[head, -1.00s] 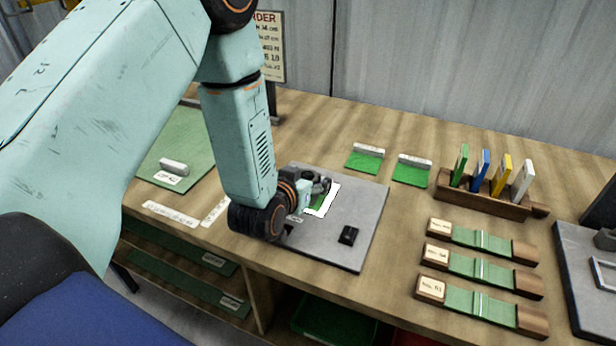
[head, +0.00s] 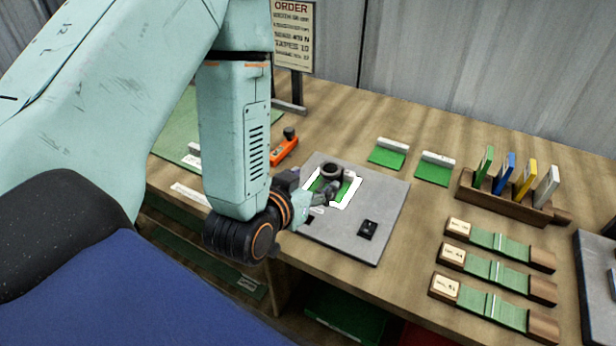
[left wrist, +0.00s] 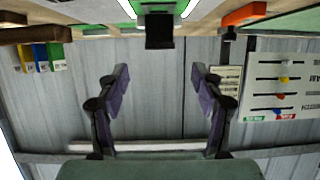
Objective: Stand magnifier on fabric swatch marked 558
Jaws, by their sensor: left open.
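The magnifier (head: 332,171), a small dark upright piece with a round top, stands at the far part of a green swatch (head: 329,187) edged in white. The swatch lies on a grey board (head: 400,190). The magnifier also shows as a black block at the top of the left wrist view (left wrist: 159,30). My left gripper (head: 316,195) is just in front of it, low over the board. In the left wrist view its fingers (left wrist: 160,82) are open and empty, apart from the block. The swatch's number is not readable. My right gripper is not in view.
A black item (head: 368,228) lies on the board. Two green swatches with white blocks (head: 388,152) lie behind it. A wooden rack (head: 505,203) holds coloured cards. Several green strips in wooden holders (head: 497,270) lie at right. An orange tool (head: 284,148) lies behind my left arm.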

